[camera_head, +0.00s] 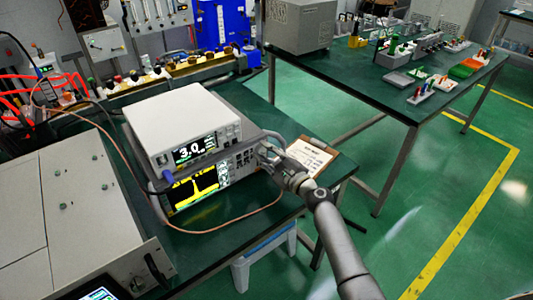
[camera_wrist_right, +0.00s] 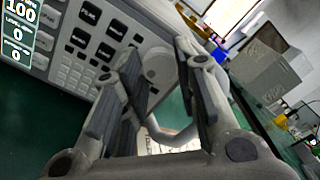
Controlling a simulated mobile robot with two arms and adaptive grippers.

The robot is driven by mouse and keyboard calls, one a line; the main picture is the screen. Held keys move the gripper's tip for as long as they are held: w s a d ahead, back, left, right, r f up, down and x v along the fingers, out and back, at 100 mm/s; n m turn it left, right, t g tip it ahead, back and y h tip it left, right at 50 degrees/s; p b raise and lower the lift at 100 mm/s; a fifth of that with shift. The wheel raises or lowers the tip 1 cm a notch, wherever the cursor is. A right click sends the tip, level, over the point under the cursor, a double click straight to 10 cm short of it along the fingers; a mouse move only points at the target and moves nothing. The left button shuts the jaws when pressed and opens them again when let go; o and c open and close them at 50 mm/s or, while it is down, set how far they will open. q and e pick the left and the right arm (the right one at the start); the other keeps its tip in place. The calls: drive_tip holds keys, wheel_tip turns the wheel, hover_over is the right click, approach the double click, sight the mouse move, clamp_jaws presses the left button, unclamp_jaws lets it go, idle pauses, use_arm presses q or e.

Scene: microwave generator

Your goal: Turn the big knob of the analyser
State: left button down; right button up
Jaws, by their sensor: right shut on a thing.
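The analyser (camera_head: 210,178) is the lower instrument of a stack on the green table, with a yellow trace on its dark screen. Its keypad panel fills the upper left of the right wrist view (camera_wrist_right: 85,45). My right gripper (camera_head: 268,153) is at the right end of the analyser's front. In the right wrist view its two fingers (camera_wrist_right: 160,75) are shut on the big knob (camera_wrist_right: 157,66), a pale round knob beside the keys, one finger on each side. In the head view the gripper hides the knob. My left gripper is not in view.
A white instrument (camera_head: 185,120) reading 3.0 sits on the analyser. A copper-coloured cable (camera_head: 240,218) loops in front of it. A clipboard (camera_head: 310,155) lies right of the gripper. A large grey unit (camera_head: 70,210) stands at the left.

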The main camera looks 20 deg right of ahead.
drive_tip(key=shift+f, duration=0.1)
drive_tip(key=o, duration=1.1)
drive_tip(key=shift+d, duration=0.1)
drive_tip(key=shift+c, duration=0.2)
drive_tip(key=v, duration=1.2)
